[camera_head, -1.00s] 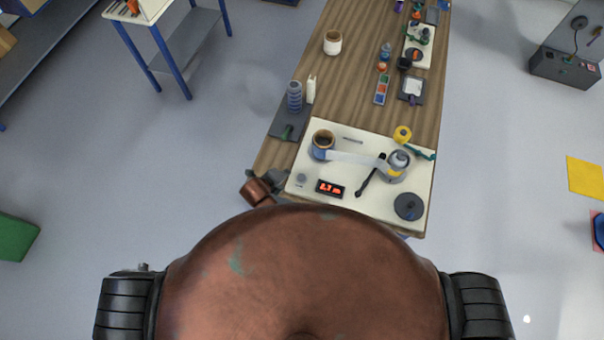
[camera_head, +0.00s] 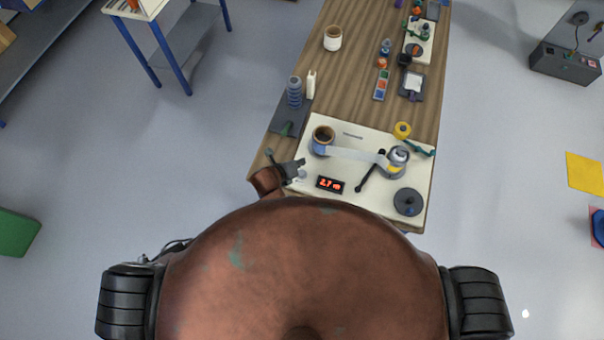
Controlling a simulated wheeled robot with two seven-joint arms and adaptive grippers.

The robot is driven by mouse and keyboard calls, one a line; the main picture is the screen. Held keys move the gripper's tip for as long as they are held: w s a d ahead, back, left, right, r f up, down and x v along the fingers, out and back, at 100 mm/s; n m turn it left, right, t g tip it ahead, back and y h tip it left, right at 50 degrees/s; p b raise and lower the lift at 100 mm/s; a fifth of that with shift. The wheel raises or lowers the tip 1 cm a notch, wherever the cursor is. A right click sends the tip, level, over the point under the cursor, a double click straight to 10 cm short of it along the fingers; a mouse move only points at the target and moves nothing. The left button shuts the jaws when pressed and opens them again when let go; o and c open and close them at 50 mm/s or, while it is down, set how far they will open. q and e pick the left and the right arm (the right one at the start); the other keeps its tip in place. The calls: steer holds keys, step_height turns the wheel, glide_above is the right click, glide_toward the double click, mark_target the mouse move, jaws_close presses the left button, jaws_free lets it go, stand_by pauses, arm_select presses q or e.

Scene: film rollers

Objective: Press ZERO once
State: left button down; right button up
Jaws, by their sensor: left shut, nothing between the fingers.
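The cream film-roller board (camera_head: 330,200) lies on the near end of the wooden bench. A small round grey button (camera_head: 301,174) is near its left edge, left of the black display (camera_head: 330,184) with red digits; its label is too small to read. My left gripper (camera_head: 298,164) is shut and empty at the board's left edge. Its tip is beside and partly over the button; I cannot tell whether they touch. My right gripper is not in view.
A film strip (camera_head: 352,154) runs between a brown-topped roller (camera_head: 323,138) and a grey-yellow roller (camera_head: 396,160). A black lever (camera_head: 368,172) and dark disc (camera_head: 408,202) are to the right. A dark mat (camera_head: 288,122) with a ribbed cylinder (camera_head: 294,92) lies behind the gripper.

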arm_select(q)
steer(key=b, duration=0.6)
glide_above(300, 171)
steer(key=s, duration=0.2)
steer(key=f, duration=0.6)
steer(key=shift+w+f, duration=0.25)
steer(key=shift+d+f, duration=0.1)
steer(key=shift+f, duration=0.4)
steer(key=shift+f, duration=0.15)
steer(key=shift+f, duration=0.3)
steer(key=shift+f, duration=0.2)
